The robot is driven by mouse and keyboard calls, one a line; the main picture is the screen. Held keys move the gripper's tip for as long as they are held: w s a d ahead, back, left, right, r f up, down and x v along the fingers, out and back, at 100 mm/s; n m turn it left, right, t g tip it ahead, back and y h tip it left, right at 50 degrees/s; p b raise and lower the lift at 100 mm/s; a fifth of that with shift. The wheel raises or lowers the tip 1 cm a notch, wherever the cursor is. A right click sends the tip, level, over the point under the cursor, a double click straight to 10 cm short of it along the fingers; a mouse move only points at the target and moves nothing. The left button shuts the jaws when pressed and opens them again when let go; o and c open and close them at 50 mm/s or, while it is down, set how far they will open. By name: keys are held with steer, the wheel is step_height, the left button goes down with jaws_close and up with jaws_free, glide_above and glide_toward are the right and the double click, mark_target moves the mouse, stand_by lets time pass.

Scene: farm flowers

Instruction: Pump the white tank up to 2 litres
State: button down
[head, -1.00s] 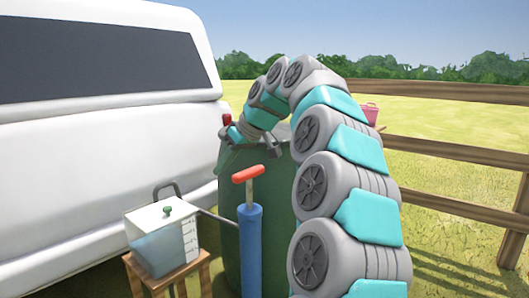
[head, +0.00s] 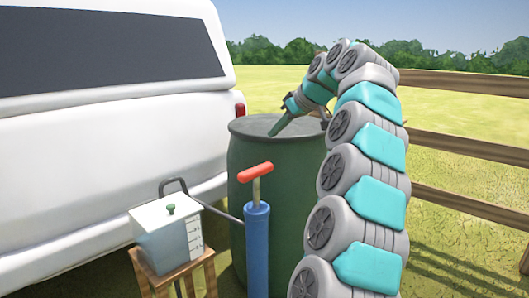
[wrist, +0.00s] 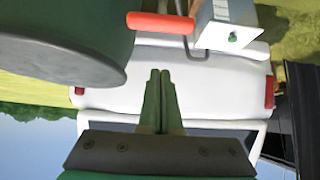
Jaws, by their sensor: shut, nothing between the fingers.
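The white tank (head: 167,231) stands on a small wooden stool at the lower left of the head view, with a green knob on its lid and marks on its side. It also shows at the top right of the wrist view (wrist: 234,36). The blue pump (head: 257,248) with a red handle (head: 255,172) stands to its right, upright. The handle also shows in the wrist view (wrist: 160,23). A dark hose runs between tank and pump. My gripper (head: 271,134) is shut and empty, above the green barrel, apart from the handle. Its closed fingers show in the wrist view (wrist: 160,74).
A large green barrel (head: 283,170) stands behind the pump. A white vehicle (head: 120,130) fills the left side. A wooden fence (head: 465,143) runs along the right. The stool (head: 194,272) holds the tank. Open grass lies between barrel and fence.

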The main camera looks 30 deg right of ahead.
glide_above(259, 169)
step_height(259, 169, down, 8)
steer(key=shift+r, duration=0.25)
steer(key=shift+f, duration=1.75)
step_height(259, 169, down, 10)
steer(key=b, duration=0.5)
steer(key=shift+r, duration=0.1)
steer(key=shift+s, duration=0.1)
